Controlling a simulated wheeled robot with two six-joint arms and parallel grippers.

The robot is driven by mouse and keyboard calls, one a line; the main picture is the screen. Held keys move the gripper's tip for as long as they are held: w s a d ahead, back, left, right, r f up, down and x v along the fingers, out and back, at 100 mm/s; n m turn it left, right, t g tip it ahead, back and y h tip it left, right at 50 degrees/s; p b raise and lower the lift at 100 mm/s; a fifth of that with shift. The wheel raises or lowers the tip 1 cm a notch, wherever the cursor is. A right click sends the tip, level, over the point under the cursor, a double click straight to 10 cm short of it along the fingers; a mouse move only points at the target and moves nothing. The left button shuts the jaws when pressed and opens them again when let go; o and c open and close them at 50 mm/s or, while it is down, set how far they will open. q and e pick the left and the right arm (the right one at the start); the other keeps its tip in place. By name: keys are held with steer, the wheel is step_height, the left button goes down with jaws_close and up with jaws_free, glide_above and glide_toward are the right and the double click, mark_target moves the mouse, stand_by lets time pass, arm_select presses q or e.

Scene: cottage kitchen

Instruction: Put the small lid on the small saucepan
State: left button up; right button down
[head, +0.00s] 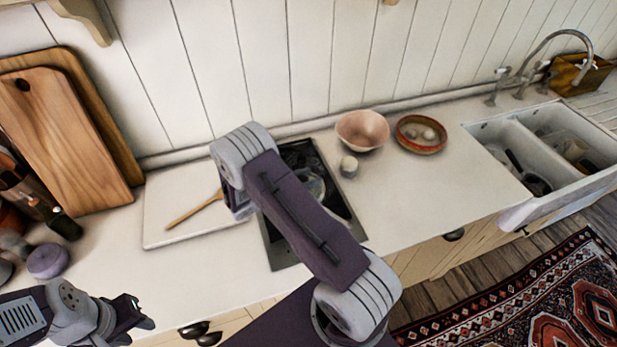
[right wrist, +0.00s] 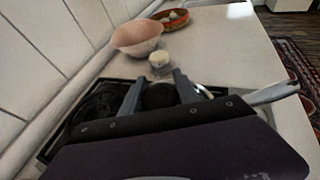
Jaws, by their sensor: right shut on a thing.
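In the right wrist view my right gripper (right wrist: 158,88) is shut on a dark rounded thing (right wrist: 159,96), which looks like the small lid's knob. In the head view my right arm hides this gripper. A shiny round piece of cookware (head: 313,186) shows on the hob beside my arm; I cannot tell whether it is the small saucepan or the lid. A pale handle (right wrist: 275,92) sticks out to the right in the wrist view. The gripper body hides most of what lies below. My left gripper (head: 141,311) is open and empty at the lower left.
The black hob (head: 283,253) is set in the white counter. A white board (head: 165,216) with a wooden spoon (head: 196,209) lies left of it. A small white pot (head: 348,166), pink bowl (head: 362,130) and red dish (head: 421,134) stand behind right. The sink (head: 508,188) is far right.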

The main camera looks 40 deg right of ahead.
steer(key=shift+f, duration=0.2)
steer(key=c, duration=1.2)
jaws_free()
steer(key=shift+r, duration=0.1)
steer(key=p+v, duration=0.1)
steer(key=v, duration=0.4)
steer(key=p+v, duration=0.2)
steer(key=v, duration=0.4)
